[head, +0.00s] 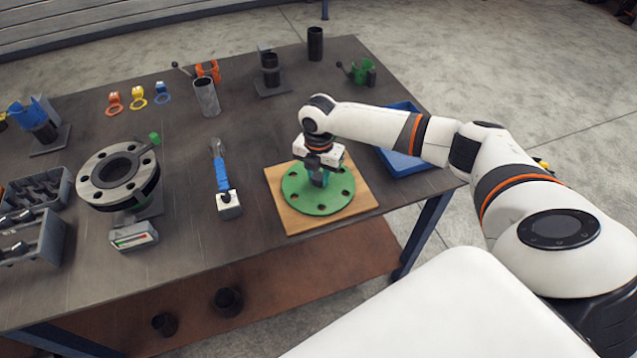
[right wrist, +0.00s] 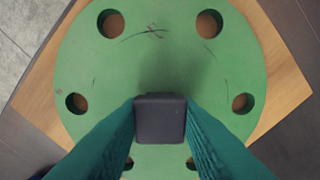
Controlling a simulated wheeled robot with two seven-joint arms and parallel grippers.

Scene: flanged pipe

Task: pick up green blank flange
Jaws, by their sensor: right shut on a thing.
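The green blank flange (head: 317,196) is a flat round disc with bolt holes. It lies on a square wooden board (head: 287,223) near the right end of the table. My right gripper (head: 319,178) is over the middle of the flange, pointing down. In the right wrist view, its two teal fingers (right wrist: 160,122) are shut on a dark square knob (right wrist: 160,118) at the centre of the flange (right wrist: 110,70). The flange appears to rest on the board; I cannot tell any gap. My left gripper is not in view.
A blue tray (head: 403,165) sits right of the board, behind my right arm. A flanged pipe end (head: 119,175) and grey bins (head: 40,243) with bolts are farther left. Cylinders and coloured tags line the back.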

